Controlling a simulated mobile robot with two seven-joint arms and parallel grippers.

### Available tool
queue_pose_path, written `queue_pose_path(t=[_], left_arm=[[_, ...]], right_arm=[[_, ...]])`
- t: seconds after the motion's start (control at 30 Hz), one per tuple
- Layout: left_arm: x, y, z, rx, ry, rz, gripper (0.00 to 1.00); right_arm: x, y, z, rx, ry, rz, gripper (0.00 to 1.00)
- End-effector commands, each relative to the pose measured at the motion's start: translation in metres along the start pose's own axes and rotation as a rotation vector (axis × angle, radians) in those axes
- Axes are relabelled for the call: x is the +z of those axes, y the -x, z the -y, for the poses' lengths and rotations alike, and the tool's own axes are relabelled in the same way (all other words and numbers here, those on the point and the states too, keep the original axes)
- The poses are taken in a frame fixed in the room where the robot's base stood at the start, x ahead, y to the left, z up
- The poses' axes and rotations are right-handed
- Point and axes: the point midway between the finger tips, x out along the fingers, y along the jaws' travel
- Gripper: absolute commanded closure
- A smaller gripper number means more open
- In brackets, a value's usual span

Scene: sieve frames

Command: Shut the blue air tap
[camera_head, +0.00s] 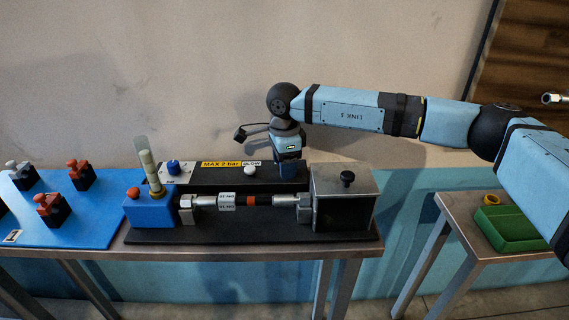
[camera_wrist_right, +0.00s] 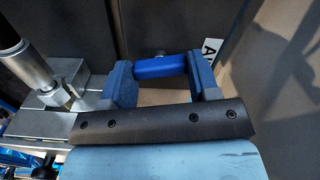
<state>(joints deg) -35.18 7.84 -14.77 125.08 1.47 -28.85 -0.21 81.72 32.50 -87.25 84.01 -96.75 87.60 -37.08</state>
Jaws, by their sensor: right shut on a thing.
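The blue air tap shows in the right wrist view as a bright blue bar-shaped handle (camera_wrist_right: 160,67) with a small round metal end behind it. A white label starting with "A" (camera_wrist_right: 210,52) is beside it. My right gripper (camera_wrist_right: 160,72) is shut on this handle, one finger at each end. In the head view my right gripper (camera_head: 289,170) points down at the back right of the bench rig, left of the grey metal block (camera_head: 344,198). There the gripper hides most of the handle. My left gripper is not in view.
The rig has a black base (camera_head: 250,236), a clamped rod with an orange band (camera_head: 250,200), a blue block (camera_head: 150,208) with an upright tube, and a blue knob (camera_head: 173,167). A blue mat (camera_head: 85,232) with red-topped pieces is left. A green tray (camera_head: 510,228) is right.

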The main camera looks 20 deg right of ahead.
Motion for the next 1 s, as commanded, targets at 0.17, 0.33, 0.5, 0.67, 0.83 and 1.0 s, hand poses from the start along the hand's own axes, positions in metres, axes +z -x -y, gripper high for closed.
queue_pose_path(t=[0.17, 0.33, 0.5, 0.67, 0.83, 1.0], left_arm=[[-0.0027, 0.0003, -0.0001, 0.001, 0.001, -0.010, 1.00], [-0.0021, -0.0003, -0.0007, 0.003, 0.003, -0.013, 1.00], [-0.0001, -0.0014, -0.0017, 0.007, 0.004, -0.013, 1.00], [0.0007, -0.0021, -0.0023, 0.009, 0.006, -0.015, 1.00], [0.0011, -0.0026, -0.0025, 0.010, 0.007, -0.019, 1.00], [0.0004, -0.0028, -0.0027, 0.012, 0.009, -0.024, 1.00]], right_arm=[[0.0001, 0.0000, 0.0004, -0.002, 0.167, 0.001, 0.68], [0.0000, -0.0001, 0.0003, -0.002, 0.328, 0.000, 0.68], [0.0002, 0.0000, 0.0004, -0.002, 0.489, 0.001, 0.68], [0.0002, -0.0001, 0.0004, -0.002, 0.642, 0.001, 0.68], [0.0001, -0.0001, 0.0003, -0.002, 0.803, 0.001, 0.68], [0.0002, 0.0002, 0.0003, -0.002, 0.959, 0.001, 0.68]])
